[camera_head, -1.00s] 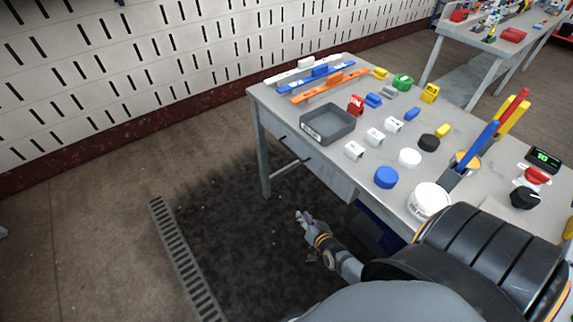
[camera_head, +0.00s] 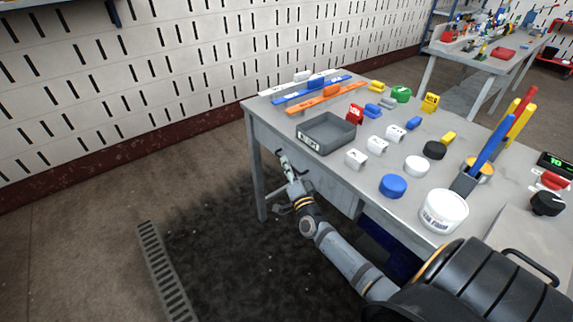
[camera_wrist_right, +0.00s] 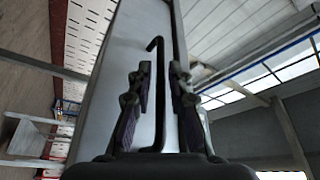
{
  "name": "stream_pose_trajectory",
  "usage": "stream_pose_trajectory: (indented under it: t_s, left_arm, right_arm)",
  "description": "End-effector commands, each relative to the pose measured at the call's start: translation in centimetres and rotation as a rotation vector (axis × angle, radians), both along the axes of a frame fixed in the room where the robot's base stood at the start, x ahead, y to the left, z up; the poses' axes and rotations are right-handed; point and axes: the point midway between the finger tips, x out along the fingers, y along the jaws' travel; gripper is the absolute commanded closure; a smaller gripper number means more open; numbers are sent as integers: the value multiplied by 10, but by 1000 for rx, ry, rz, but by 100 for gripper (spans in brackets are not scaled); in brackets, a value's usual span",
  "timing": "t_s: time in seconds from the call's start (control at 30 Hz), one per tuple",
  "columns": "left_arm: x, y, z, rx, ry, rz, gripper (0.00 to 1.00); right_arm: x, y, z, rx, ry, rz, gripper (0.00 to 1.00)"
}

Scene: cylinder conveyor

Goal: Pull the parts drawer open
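The parts drawer (camera_head: 335,187) is a grey front under the near edge of the workbench, and it looks closed. My right gripper (camera_head: 287,164) is at the left part of the drawer front in the head view. In the right wrist view the drawer's thin black bent handle (camera_wrist_right: 157,90) runs between the two fingers of my right gripper (camera_wrist_right: 160,108), with a gap on each side. The right gripper is open around the handle. In the head view the gripper mostly hides the handle. My left gripper is not in view.
The workbench (camera_head: 330,168) holds a grey tray (camera_head: 328,143), coloured rails, small blocks, round caps, a white tub (camera_head: 443,212) and a cup of coloured sticks. A floor grate (camera_head: 165,270) lies at the left. Floor in front of the bench is free.

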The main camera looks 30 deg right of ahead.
Motion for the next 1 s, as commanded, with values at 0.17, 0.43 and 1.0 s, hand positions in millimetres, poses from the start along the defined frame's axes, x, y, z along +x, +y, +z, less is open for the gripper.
stream_pose_trajectory:
  t_s: [0.17, 0.43, 1.0]
  left_arm:
    - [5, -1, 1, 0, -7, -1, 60]
    - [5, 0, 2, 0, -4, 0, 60]
    - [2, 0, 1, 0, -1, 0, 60]
  right_arm:
    - [12, -3, 2, -1, 2, 0, 81]
    - [13, -3, 2, -1, 2, 0, 85]
    - [13, -3, 2, 0, 3, 0, 100]
